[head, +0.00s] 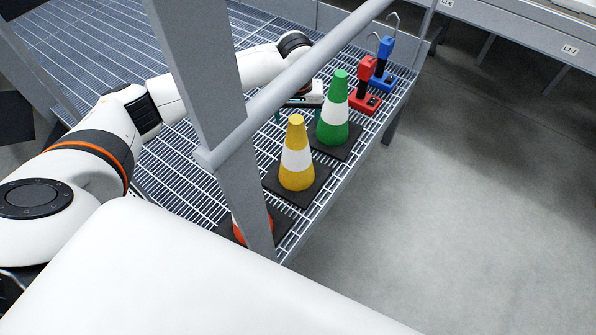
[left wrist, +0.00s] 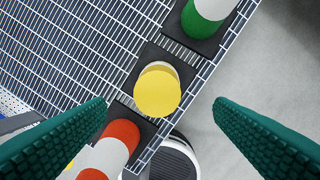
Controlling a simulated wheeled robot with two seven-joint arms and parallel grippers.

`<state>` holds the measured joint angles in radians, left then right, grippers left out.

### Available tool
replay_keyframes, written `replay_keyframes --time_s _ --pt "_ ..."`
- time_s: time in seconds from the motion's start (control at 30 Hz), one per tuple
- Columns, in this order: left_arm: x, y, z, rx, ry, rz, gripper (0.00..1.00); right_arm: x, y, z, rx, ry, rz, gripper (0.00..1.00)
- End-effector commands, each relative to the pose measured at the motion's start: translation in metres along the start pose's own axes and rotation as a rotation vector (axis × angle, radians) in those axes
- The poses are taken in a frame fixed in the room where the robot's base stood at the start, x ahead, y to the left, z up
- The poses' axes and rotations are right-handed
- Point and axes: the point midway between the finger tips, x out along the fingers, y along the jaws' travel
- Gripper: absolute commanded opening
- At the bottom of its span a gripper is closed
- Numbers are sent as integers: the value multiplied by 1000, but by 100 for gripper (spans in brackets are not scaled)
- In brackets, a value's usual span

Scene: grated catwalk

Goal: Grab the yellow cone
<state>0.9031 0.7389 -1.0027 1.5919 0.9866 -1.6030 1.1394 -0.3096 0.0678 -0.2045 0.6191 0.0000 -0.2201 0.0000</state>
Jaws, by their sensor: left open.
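The yellow cone (head: 296,155) with a white band stands upright on a dark square base on the grated catwalk, near its right edge. The left wrist view shows the yellow cone (left wrist: 157,95) from above, its rounded tip towards the camera. My left gripper (head: 298,114) is partly hidden behind the grey rail and the cones. Its green ridged fingers (left wrist: 160,106) are spread wide, with the cone's top showing between and slightly beyond the fingertips. Nothing is held, and I see no finger touching the cone. My right gripper is in neither view.
A green cone (head: 334,112) stands just behind the yellow one. An orange cone (head: 238,232) is in front, partly hidden by the grey post (head: 205,75). The slanting rail (head: 290,85) crosses above. Red (head: 366,88) and blue (head: 384,62) devices stand farther back.

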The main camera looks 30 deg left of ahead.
Motion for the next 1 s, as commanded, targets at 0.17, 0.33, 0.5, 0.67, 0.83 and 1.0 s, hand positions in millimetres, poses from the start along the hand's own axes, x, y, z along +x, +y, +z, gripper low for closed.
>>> replay_keyframes --time_s 0.17,0.33,0.5,0.67,0.83,1.0 --pt "14 0 0 1 -1 0 77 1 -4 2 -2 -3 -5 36" --pt "35 3 4 0 -1 2 77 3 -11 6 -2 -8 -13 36" --pt "59 4 6 2 -1 0 77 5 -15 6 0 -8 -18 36" --pt "66 3 6 3 -2 -1 77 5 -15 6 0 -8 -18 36" --pt "66 3 6 3 -2 -1 77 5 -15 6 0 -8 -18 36" --pt "66 3 6 3 -2 -1 49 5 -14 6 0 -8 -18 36"
